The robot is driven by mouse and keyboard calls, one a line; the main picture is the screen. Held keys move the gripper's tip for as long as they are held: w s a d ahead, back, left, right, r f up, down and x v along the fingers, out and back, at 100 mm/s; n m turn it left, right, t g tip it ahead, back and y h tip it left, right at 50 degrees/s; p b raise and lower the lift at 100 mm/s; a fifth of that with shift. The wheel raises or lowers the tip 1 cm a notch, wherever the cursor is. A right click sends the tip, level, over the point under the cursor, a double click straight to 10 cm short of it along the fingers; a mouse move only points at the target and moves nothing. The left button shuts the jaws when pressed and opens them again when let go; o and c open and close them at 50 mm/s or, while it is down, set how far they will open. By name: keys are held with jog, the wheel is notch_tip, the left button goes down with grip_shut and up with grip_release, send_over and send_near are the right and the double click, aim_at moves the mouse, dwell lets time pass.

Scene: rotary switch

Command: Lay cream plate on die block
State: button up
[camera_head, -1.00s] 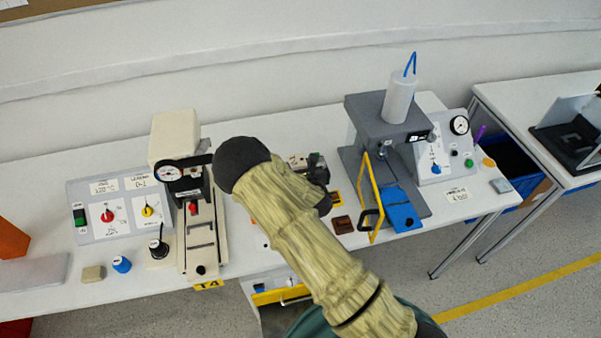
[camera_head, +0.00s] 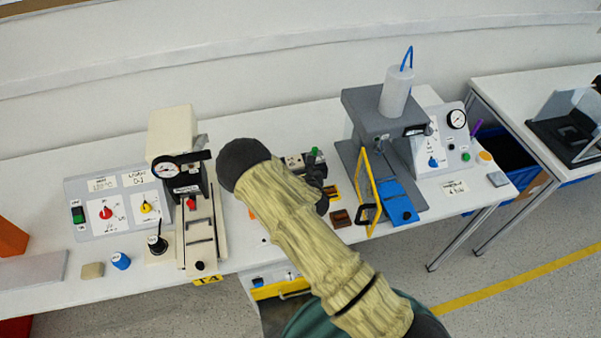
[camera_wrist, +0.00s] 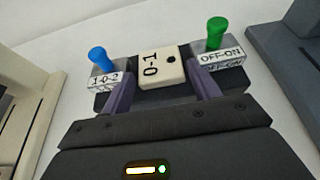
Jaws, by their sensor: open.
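A cream plate (camera_wrist: 160,67) marked 0-1, with a black dot, shows in the wrist view. It stands between a block with a blue knob (camera_wrist: 98,58) marked 1-0-2 and a block with a green knob (camera_wrist: 216,32) marked OFF-ON. My gripper (camera_wrist: 162,90) is open; its two purple fingers point toward the plate's near side, one to each side. I cannot tell whether they touch it. In the head view my arm hides most of this spot; the green knob (camera_head: 314,152) shows beside it. I cannot tell which thing is the die block.
A cream press (camera_head: 172,135) stands left of my arm, a grey press (camera_head: 372,115) with an open yellow-framed guard (camera_head: 368,190) to the right. A small brown block (camera_head: 340,218) lies between my arm and the guard. A beige block (camera_head: 92,270) lies at front left.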

jog(key=b+v, duration=0.3)
jog(key=v, duration=0.9)
jog(key=shift+d+r, duration=0.1)
dwell(0.4)
